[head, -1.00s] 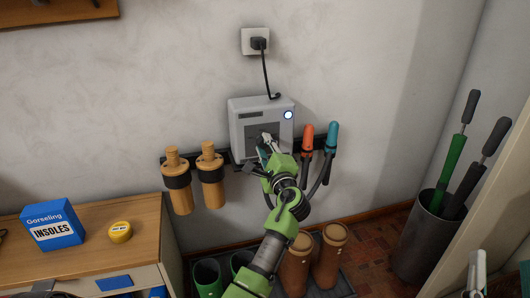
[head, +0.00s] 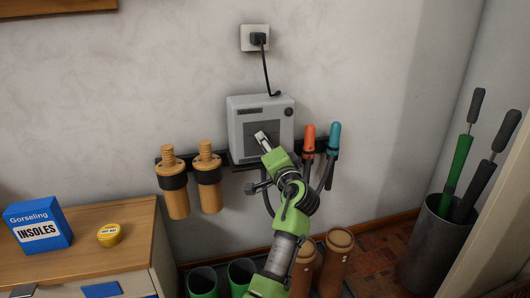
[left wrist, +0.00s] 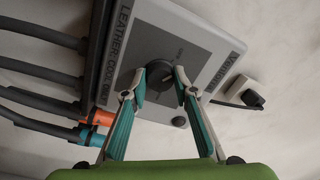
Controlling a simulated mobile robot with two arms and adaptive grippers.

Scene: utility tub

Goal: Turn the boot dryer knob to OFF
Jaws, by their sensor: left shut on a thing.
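The boot dryer (head: 240,113) is a light grey box on the wall with a darker front panel. In the head view the gripper hides the knob. The round indicator (head: 289,112) at the dryer's upper right is dark. My right gripper is out of view.
Orange (head: 308,137) and teal (head: 334,136) hose ends stand right of the dryer, and two tan boot holders (head: 208,165) hang left. A plug (head: 258,39) sits in the wall socket. A cabinet with an insoles box (head: 38,224) is at left, a metal bin (head: 428,245) at right.

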